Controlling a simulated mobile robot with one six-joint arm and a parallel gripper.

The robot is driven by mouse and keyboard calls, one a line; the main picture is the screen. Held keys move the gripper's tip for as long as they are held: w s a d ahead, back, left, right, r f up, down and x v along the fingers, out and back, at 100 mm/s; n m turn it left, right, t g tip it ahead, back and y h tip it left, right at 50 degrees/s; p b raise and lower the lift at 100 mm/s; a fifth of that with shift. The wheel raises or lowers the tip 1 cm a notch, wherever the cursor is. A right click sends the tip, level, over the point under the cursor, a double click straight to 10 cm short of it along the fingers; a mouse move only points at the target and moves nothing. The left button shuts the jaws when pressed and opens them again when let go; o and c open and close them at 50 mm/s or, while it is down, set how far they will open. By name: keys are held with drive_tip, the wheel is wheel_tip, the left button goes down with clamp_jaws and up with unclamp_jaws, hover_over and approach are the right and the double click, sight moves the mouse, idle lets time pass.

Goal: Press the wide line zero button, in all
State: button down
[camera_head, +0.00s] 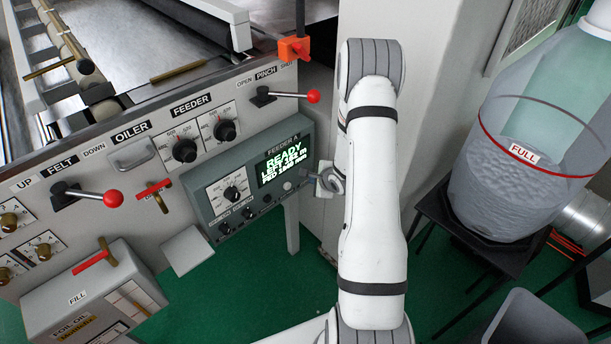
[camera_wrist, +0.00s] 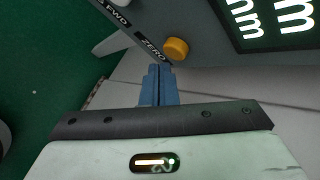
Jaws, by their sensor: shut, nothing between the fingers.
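In the wrist view a round orange-yellow button (camera_wrist: 176,48) stands out from the grey panel, beside a black label reading ZERO (camera_wrist: 151,45). My gripper (camera_wrist: 160,70) has its blue fingers shut together, with nothing between them. The fingertips are just below the button in the picture, close to it; I cannot tell whether they touch it. In the head view my gripper (camera_head: 328,180) is at the right end of the FEEDER A panel (camera_head: 218,185). The button cannot be made out there. The panel's display (camera_head: 283,166) reads READY with smaller lines below.
A label ending in FWD (camera_wrist: 117,18) is near ZERO. A red-knobbed PINCH lever (camera_head: 313,96) sits above the panel. Green floor shows below the panel.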

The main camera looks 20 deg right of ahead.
drive_tip(key=shift+w+a, duration=0.1)
drive_tip(key=shift+w, duration=0.2)
drive_tip(key=shift+w+a+p, duration=0.15)
drive_tip(key=shift+w+p, duration=0.15)
drive_tip(key=shift+w, duration=0.1)
idle(0.5)
drive_tip(key=shift+s, duration=0.15)
idle(0.3)
drive_tip(key=shift+s+d, duration=0.3)
drive_tip(key=shift+s, duration=0.35)
drive_tip(key=shift+s, duration=0.1)
drive_tip(key=s, duration=0.1)
drive_tip(key=s+d, duration=0.1)
drive_tip(key=s, duration=0.1)
drive_tip(key=s+p, duration=0.1)
drive_tip(key=shift+s+d, duration=0.25)
drive_tip(key=shift+d, duration=0.1)
idle(0.5)
